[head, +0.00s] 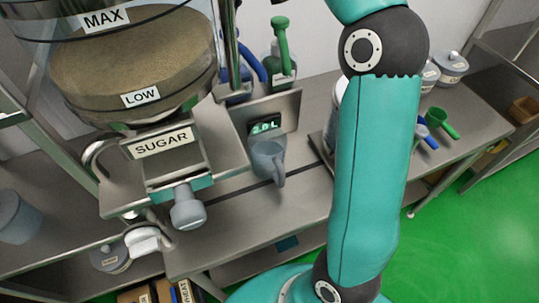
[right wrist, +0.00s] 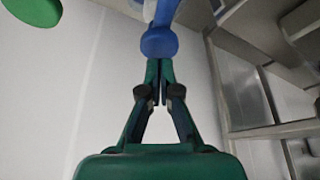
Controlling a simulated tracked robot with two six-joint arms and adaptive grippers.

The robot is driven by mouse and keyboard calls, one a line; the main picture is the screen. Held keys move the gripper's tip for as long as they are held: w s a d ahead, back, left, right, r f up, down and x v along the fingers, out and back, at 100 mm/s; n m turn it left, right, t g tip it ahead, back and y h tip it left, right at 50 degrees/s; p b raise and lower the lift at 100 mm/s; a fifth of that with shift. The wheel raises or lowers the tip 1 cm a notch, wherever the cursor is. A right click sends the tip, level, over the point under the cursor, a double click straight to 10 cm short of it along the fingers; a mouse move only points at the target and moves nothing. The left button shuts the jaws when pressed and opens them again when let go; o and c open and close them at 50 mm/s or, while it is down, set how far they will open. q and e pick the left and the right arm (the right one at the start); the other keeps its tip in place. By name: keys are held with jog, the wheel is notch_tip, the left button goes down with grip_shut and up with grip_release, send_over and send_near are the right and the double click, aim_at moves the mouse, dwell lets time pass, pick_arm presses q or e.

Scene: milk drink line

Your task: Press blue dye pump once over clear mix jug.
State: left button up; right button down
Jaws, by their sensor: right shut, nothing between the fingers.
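In the head view, a jug (head: 268,161) with a handle, grey-blue in this light, stands below a display reading 2.0L. Behind the display stand a blue pump (head: 250,66), partly hidden by a post, and a green pump (head: 281,48). In the right wrist view my right gripper (right wrist: 158,66) is shut and empty. Its fingertips point at a rounded blue part (right wrist: 159,42), seemingly the blue pump's; I cannot tell if they touch. The right gripper is outside the head view. My left gripper is in neither view.
A large sugar dispenser (head: 162,143) stands at the left, close to the jug. Blue and green scoops (head: 440,122) and lidded jars (head: 451,66) are on the bench at the right. A green disc-like part (right wrist: 30,18) is at the wrist view's upper left.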

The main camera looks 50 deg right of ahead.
jog(key=shift+f, duration=0.1)
jog(key=shift+f+b, duration=1.3)
jog(key=shift+f, duration=0.35)
jog(key=shift+r, duration=0.2)
jog(key=shift+r+p, duration=1.45)
jog(key=shift+p, duration=0.2)
notch_tip(320, 180, up, 4)
jog(key=p, duration=0.4)
jog(key=shift+r, duration=1)
